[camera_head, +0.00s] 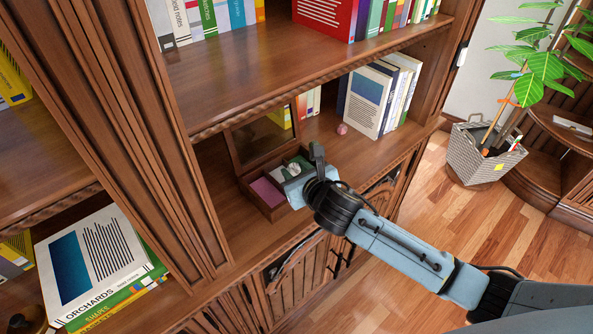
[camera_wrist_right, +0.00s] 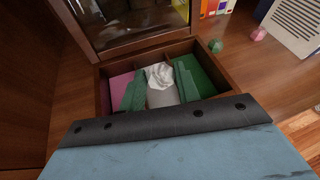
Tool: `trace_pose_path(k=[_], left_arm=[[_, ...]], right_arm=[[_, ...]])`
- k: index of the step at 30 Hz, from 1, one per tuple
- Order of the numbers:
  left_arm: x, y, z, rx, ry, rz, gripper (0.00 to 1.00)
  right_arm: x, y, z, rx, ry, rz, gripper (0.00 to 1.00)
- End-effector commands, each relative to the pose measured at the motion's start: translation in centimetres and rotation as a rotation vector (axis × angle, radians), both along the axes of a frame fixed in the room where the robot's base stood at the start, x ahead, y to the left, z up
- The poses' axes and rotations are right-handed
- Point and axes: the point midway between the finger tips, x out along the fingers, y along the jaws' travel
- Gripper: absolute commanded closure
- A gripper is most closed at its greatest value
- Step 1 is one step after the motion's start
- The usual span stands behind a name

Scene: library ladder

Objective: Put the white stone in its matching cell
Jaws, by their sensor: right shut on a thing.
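The white stone (camera_wrist_right: 159,75) is pale and faceted; in the right wrist view it sits between the two green fingertips of my right gripper (camera_wrist_right: 160,84), which is shut on it. It is over the middle cell (camera_wrist_right: 161,97), which has a pale grey-white lining, of an open wooden box. The left cell (camera_wrist_right: 118,85) is pink-purple and the right cell (camera_wrist_right: 203,82) green. In the head view the box (camera_head: 270,212) stands on the shelf, partly hidden by my right gripper (camera_head: 294,171). I cannot tell whether the stone touches the cell floor. My left gripper is out of view.
The box's raised lid (camera_head: 262,140) has a glass-like panel and stands behind the cells. A pink stone (camera_head: 342,129) and a green stone (camera_wrist_right: 215,45) lie on the shelf beside the box. Books (camera_head: 368,101) stand to the right. The upper shelf (camera_head: 270,75) overhangs.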

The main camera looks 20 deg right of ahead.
Motion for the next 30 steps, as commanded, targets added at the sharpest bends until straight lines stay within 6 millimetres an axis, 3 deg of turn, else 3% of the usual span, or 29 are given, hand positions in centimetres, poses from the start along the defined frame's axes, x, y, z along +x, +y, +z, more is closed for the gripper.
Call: trace_pose_path(k=[1,6,17,23,30], left_arm=[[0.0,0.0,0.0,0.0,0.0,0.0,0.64],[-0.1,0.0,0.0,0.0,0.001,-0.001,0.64],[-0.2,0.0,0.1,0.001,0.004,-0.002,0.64],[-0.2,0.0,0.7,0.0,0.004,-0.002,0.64],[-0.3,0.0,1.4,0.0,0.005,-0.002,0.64]], right_arm=[[0.0,0.0,0.0,0.0,0.0,0.0,0.64],[0.0,0.0,0.0,0.0,0.0,0.0,0.42],[-0.5,-0.1,0.1,-0.002,0.001,0.001,0.42],[-3.2,-0.5,1.4,-0.002,0.0,0.003,0.42],[-8.1,-1.1,3.4,-0.001,0.001,0.003,0.42]])
